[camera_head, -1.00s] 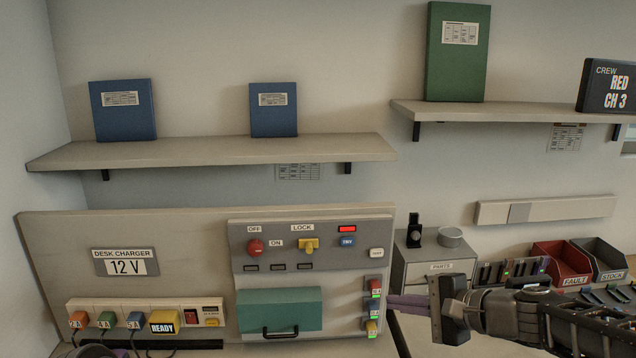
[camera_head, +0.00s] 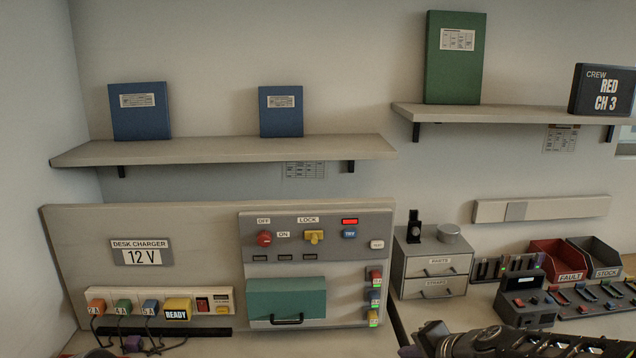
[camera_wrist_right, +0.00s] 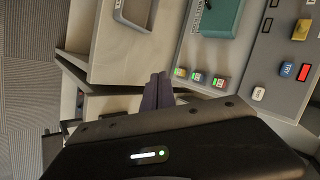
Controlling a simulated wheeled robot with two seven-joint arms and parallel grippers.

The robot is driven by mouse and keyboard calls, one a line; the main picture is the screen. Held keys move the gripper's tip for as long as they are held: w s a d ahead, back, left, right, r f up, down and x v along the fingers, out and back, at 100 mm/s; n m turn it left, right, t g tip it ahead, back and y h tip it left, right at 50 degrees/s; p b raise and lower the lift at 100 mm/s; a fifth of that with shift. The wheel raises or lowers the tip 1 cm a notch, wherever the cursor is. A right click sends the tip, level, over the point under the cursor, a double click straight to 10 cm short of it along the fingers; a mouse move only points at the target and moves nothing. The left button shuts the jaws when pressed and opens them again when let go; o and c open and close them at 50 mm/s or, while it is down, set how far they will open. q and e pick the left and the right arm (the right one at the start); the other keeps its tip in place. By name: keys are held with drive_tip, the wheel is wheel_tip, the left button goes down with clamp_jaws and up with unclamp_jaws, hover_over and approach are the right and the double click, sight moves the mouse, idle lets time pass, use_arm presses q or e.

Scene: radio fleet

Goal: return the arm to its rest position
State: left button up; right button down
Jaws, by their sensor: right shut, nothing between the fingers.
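My right gripper (camera_head: 408,351) is low at the bottom edge of the head view, in front of the desk and right of the charger panel. Most of its fingers are cut off there. In the right wrist view its purple fingers (camera_wrist_right: 159,78) lie together, shut and empty, apart from the panel. My right arm (camera_head: 490,343) runs out to the lower right. My left gripper cannot be made out.
The charger panel (camera_head: 72,260) has a teal-covered bay (camera_head: 287,298) and switches. A small drawer unit (camera_head: 432,264), a dark handset-like device (camera_head: 525,300), a red FAULT bin (camera_head: 556,262) and a STOCK bin (camera_head: 594,258) stand right. Shelves hang above.

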drive_tip(key=s+a+f+n+g+h, duration=0.1)
drive_tip(key=s+f+n, duration=0.25)
drive_tip(key=f, duration=0.65)
drive_tip(key=s+a+f+n+g+h, duration=0.15)
drive_tip(key=s+f, duration=0.35)
drive_tip(key=f, duration=0.5)
drive_tip(key=s+a+f+n+g+y, duration=0.1)
drive_tip(key=s+a+f+g, duration=0.1)
drive_tip(key=s+a+f, duration=0.2)
drive_tip(key=s+a+f+n+g+y, duration=0.1)
drive_tip(key=s+a+f+n+g, duration=0.1)
drive_tip(key=s+f, duration=0.9)
drive_tip(key=s+a+g, duration=0.1)
drive_tip(key=s+a, duration=0.1)
drive_tip(key=s, duration=0.4)
drive_tip(key=shift+a+n, duration=0.3)
drive_tip(key=shift+y, duration=0.25)
